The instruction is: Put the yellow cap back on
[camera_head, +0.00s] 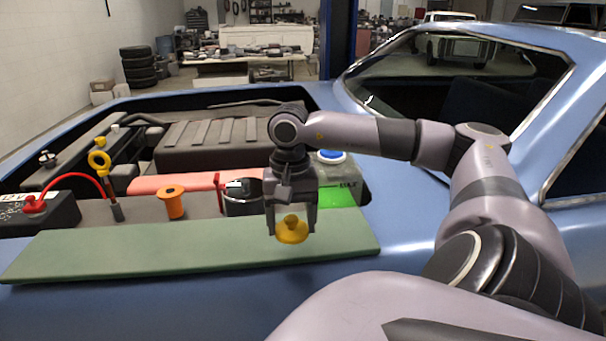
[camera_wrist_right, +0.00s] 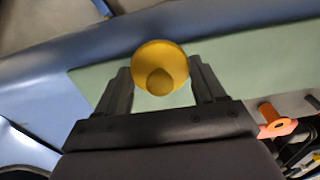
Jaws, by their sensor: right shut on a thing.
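The yellow cap (camera_head: 291,232) is a round disc with a small knob on top. My right gripper (camera_head: 292,222) is shut on it, pointing down over the green mat (camera_head: 150,248) at the front edge of the engine bay. In the right wrist view the cap (camera_wrist_right: 160,55) sits between the two fingertips (camera_wrist_right: 160,77), knob towards the camera. The gap below the cap is hard to judge. A black round container (camera_head: 241,203) with a shiny rim stands just left of the gripper, partly hidden by it. My left gripper is not in view.
An orange spool-like part (camera_head: 171,203), a yellow-ringed dipstick (camera_head: 100,161) and a black battery (camera_head: 55,214) with a red cable stand to the left. A blue-capped tank (camera_head: 331,157) with green liquid is behind right. The mat's left half is clear.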

